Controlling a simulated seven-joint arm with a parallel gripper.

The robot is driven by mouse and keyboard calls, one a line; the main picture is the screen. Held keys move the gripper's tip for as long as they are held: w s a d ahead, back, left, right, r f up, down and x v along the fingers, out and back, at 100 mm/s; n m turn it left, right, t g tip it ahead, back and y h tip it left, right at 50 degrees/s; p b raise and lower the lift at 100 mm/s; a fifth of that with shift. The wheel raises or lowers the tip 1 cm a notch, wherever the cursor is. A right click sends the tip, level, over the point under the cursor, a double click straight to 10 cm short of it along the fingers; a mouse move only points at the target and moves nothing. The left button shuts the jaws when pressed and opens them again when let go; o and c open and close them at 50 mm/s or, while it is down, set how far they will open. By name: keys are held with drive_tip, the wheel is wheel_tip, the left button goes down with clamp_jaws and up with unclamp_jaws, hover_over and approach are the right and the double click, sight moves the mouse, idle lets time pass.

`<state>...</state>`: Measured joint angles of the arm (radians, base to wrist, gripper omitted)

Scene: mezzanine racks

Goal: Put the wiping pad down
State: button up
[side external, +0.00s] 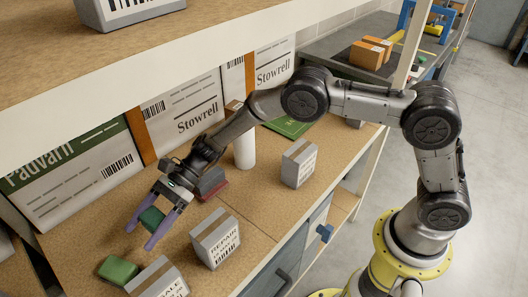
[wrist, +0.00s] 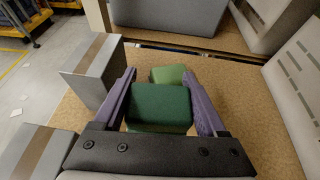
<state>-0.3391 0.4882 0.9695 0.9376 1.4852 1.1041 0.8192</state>
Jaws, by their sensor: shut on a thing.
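The wiping pad appears to be the dark green block (side external: 152,217) between the purple fingers of my gripper (side external: 141,238). My gripper is shut on it and points down and forward over the tan shelf board (side external: 90,222). In the wrist view, the dark green block (wrist: 160,106) sits between both fingers, close to the palm. The fingertips reach past it. Whether its underside touches the board is hard to tell. A lighter green block (side external: 118,270) lies on the board, beyond the held one in the wrist view (wrist: 168,74).
Grey boxes marked REPAIR (side external: 216,239) and SALE (side external: 158,280) stand near the front edge. A grey and red block (side external: 211,184), a white cylinder (side external: 244,149) and another box (side external: 298,163) stand to the right. Large Stowrell boxes (side external: 188,115) line the back. An upper shelf (side external: 190,45) overhangs.

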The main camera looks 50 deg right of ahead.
drive_tip(key=s+a+r+m+t, duration=0.2)
drive_tip(key=r+t, duration=0.1)
drive_tip(key=r, duration=0.6)
drive_tip(key=s+a+r+m+t, duration=0.2)
drive_tip(key=a+r+m, duration=0.1)
drive_tip(key=r, duration=0.7)
drive_tip(key=w+d+f+m+t+h, duration=0.1)
drive_tip(key=d+f+t, duration=0.1)
drive_tip(key=d+f, duration=0.6)
drive_tip(key=d+f+m+t+h, duration=0.1)
drive_tip(key=d+f, duration=0.3)
drive_tip(key=d, duration=0.8)
drive_tip(key=w+d+r+m+t+h, duration=0.1)
drive_tip(key=d+m+t+h, duration=0.2)
drive_tip(key=d, duration=0.8)
drive_tip(key=w+d+r+m+t+h, duration=0.2)
drive_tip(key=d+m+h, duration=0.2)
drive_tip(key=d, duration=0.6)
drive_tip(key=shift+w+d+m+t+h, duration=0.2)
drive_tip(key=shift+d+m+t+h, duration=0.15)
drive_tip(key=shift+m, duration=0.35)
drive_tip(key=shift+r, duration=0.25)
